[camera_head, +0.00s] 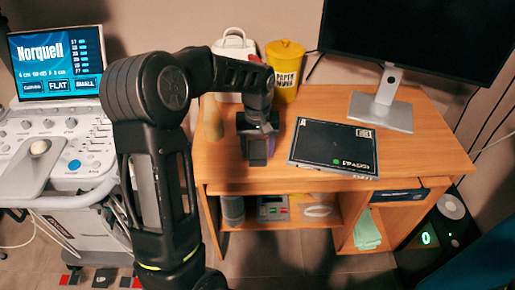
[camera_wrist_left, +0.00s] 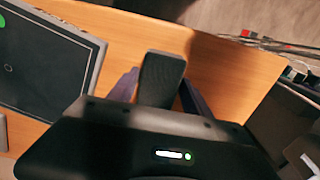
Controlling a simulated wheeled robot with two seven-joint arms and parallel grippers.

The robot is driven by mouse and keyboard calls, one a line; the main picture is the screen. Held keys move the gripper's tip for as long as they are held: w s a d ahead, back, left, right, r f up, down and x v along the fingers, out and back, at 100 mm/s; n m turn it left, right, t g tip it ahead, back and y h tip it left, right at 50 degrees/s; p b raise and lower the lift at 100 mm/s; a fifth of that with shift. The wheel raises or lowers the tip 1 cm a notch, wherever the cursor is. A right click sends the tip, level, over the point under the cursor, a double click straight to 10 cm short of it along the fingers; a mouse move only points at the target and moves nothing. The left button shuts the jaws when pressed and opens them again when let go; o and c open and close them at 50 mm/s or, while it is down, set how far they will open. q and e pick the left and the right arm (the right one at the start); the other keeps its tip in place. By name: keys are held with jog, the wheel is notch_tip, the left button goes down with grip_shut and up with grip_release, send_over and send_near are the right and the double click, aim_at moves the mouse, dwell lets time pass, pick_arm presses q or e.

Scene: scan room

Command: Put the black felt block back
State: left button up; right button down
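The black felt block (camera_wrist_left: 162,78) shows in the left wrist view as a dark, grainy block between the two bluish-grey fingers of my left gripper (camera_wrist_left: 160,92). The fingers lie against its two sides. In the head view my left gripper (camera_head: 257,138) points down over the wooden desk (camera_head: 225,180), left of a flat black panel, and the block (camera_head: 257,156) shows between its fingertips. I cannot tell whether the block touches the desk. My right gripper is in neither view.
The flat black panel (camera_head: 335,147) lies right of my gripper. A monitor (camera_head: 382,108) stands behind it. A yellow bin (camera_head: 285,72) and a white container (camera_head: 234,50) stand at the back. An ultrasound console (camera_head: 60,140) is at the left. The desk's front left is clear.

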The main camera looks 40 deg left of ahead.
aim_at(258, 149)
pick_arm(q)
jog(key=shift+o, duration=1.2)
jog(key=shift+r, duration=0.1)
notch_tip(258, 149, up, 12)
jog(key=shift+d+p, duration=0.1)
jog(key=shift+p, duration=0.2)
